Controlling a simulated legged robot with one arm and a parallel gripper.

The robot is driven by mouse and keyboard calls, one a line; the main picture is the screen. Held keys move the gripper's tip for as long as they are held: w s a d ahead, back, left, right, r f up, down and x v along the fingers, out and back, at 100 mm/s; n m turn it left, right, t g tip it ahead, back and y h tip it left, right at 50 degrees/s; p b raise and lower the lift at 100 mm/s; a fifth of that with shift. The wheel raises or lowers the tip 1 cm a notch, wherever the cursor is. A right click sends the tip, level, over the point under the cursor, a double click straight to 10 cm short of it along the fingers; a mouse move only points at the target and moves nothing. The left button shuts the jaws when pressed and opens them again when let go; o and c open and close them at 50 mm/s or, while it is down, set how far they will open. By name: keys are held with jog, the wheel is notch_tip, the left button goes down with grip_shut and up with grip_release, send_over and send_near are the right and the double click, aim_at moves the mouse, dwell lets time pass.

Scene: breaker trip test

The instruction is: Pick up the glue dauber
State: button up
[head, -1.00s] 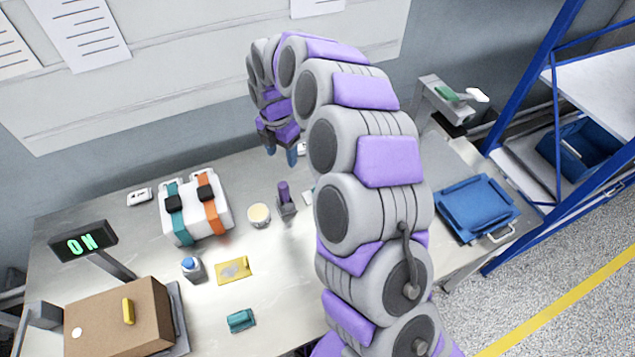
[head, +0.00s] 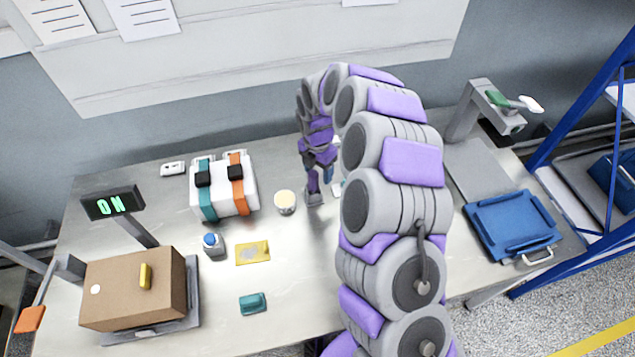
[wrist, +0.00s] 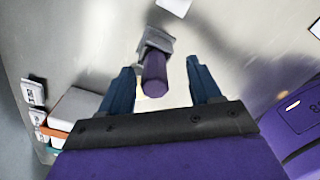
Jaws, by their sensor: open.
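The glue dauber (wrist: 155,76), as I take it, is a purple cylinder handle standing in a small grey block holder (wrist: 157,40). In the head view the dauber (head: 313,184) stands on the bench just right of a small round pot. My gripper (wrist: 158,72) is open, with one dark blue finger on each side of the handle in the wrist view. The handle appears between the fingers, and I see no contact. In the head view my gripper (head: 327,172) is just above and beside the dauber, partly overlapping it in the picture.
A cream-topped pot (head: 285,203) stands close left of the dauber. Further left are a white strapped case (head: 225,205), a blue-capped bottle (head: 213,245), a yellow card (head: 253,253) and a cardboard box (head: 130,290). A blue tray (head: 512,228) lies right.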

aim_at(311, 181)
jog(key=shift+a+f, duration=0.3)
jog(key=shift+a, duration=0.05)
jog(key=f, duration=0.1)
jog(key=a+f+b, duration=0.1)
jog(key=f, duration=0.2)
jog(key=shift+a+f+b, duration=0.3)
jog(key=shift+b, duration=0.05)
jog(key=shift+d+f, duration=0.15)
jog(key=shift+d, duration=0.6)
jog(key=shift+a, duration=0.5)
jog(key=c, duration=0.5)
jog(key=shift+d, duration=0.2)
jog(key=c, duration=0.5)
jog(key=shift+c, duration=0.2)
jog(key=shift+r, duration=0.25)
notch_tip(311, 181, up, 10)
jog(key=p, duration=0.4)
jog(key=shift+f, duration=0.15)
